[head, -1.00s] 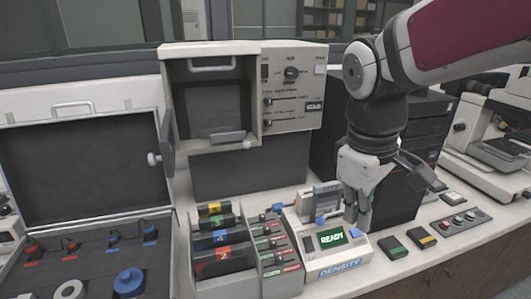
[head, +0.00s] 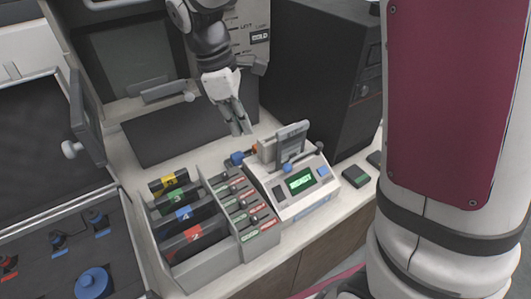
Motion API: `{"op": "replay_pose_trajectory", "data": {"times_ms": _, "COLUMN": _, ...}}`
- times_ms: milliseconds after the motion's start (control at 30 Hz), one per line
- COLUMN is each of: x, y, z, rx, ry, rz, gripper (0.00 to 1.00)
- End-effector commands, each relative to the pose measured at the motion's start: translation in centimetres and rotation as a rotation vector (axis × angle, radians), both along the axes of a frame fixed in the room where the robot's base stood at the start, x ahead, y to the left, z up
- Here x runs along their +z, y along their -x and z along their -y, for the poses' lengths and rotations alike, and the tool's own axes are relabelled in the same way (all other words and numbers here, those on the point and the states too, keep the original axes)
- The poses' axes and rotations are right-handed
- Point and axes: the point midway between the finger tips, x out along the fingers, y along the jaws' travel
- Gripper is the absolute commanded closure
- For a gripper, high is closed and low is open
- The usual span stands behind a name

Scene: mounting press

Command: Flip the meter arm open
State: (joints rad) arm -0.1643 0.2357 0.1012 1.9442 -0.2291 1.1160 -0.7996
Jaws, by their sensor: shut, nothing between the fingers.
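The white density meter (head: 298,190) stands on the bench with a lit green display, its text too small to read surely. At its back a grey plate-like meter arm (head: 292,144) stands tilted up, with a thin bar and a blue knob in front of it. My gripper (head: 240,127) is shut and empty. It hangs in the air behind and left of the meter, fingers pointing down, apart from the arm as far as I can tell.
A rack with several labelled dark cartridges (head: 187,240) and a switch strip (head: 240,205) stand left of the meter. A dark tower (head: 325,80) is behind right. An open case (head: 60,225) lies at left. My own arm blocks the right side.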

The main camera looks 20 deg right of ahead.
Motion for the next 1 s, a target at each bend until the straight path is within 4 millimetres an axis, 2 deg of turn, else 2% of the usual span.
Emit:
{"op": "replay_pose_trajectory", "data": {"times_ms": 133, "x": -0.4, "y": 0.1, "z": 0.1, "rx": -0.001, "ry": 0.001, "rz": -0.001, "gripper": 1.0}}
{"op": "replay_pose_trajectory", "data": {"times_ms": 267, "x": -1.9, "y": 0.3, "z": 0.4, "rx": -0.002, "ry": 0.0, "rz": -0.004, "gripper": 1.0}}
{"op": "replay_pose_trajectory", "data": {"times_ms": 700, "x": -10.0, "y": 1.1, "z": 2.2, "rx": -0.001, "ry": 0.001, "rz": -0.005, "gripper": 1.0}}
{"op": "replay_pose_trajectory", "data": {"times_ms": 800, "x": -10.0, "y": 1.7, "z": 3.8, "rx": -0.006, "ry": 0.001, "rz": -0.001, "gripper": 1.0}}
{"op": "replay_pose_trajectory", "data": {"times_ms": 1000, "x": -10.4, "y": 2.3, "z": 5.4, "rx": -0.004, "ry": 0.0, "rz": 0.0, "gripper": 1.0}}
